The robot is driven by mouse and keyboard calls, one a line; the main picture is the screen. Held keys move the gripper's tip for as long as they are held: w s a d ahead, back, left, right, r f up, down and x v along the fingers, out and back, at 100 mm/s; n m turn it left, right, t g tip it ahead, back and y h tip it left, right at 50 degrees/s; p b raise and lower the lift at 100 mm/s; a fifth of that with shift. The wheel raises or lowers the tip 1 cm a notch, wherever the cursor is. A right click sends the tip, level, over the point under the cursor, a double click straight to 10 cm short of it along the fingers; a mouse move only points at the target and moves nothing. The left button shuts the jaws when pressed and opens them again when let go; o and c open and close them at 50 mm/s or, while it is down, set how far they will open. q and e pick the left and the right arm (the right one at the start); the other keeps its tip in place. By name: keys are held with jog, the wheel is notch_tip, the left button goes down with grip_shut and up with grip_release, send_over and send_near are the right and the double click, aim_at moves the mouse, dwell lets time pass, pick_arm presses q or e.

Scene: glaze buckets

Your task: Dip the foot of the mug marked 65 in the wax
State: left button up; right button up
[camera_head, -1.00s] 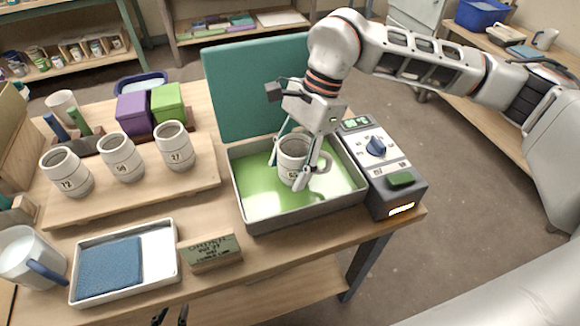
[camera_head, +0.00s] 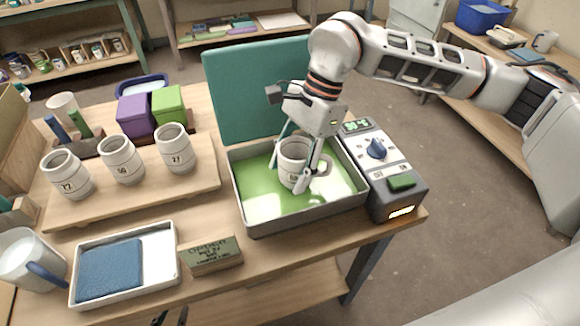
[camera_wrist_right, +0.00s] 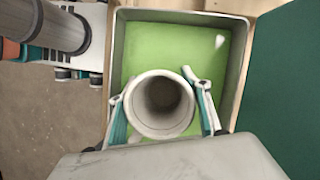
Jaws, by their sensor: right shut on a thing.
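My right gripper (camera_head: 298,178) is shut on a white mug (camera_head: 291,156). It holds the mug upright over the wax pan (camera_head: 305,220), inside the pan's rim; the mug's number is small and partly covered, so I cannot read it surely. The pan holds green wax (camera_head: 265,190). I cannot tell whether the foot touches the wax. In the right wrist view the fingers (camera_wrist_right: 160,100) flank the mug (camera_wrist_right: 158,105) above the green. My left gripper (camera_head: 170,318) shows only as two dark, separated tips at the bottom edge.
A board (camera_head: 60,215) carries several other numbered mugs at the left. A tray with a blue sponge (camera_head: 110,268) and a lettered block (camera_head: 210,257) are in front. The pan's teal lid (camera_head: 235,90) stands open behind; a control box (camera_head: 385,165) adjoins the pan's right.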

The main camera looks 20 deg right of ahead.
aim_at(284, 159)
pick_arm(q)
jog(key=shift+s+f, duration=0.1)
jog(key=shift+s, duration=0.2)
pick_arm(e)
jog(key=shift+r, duration=0.15)
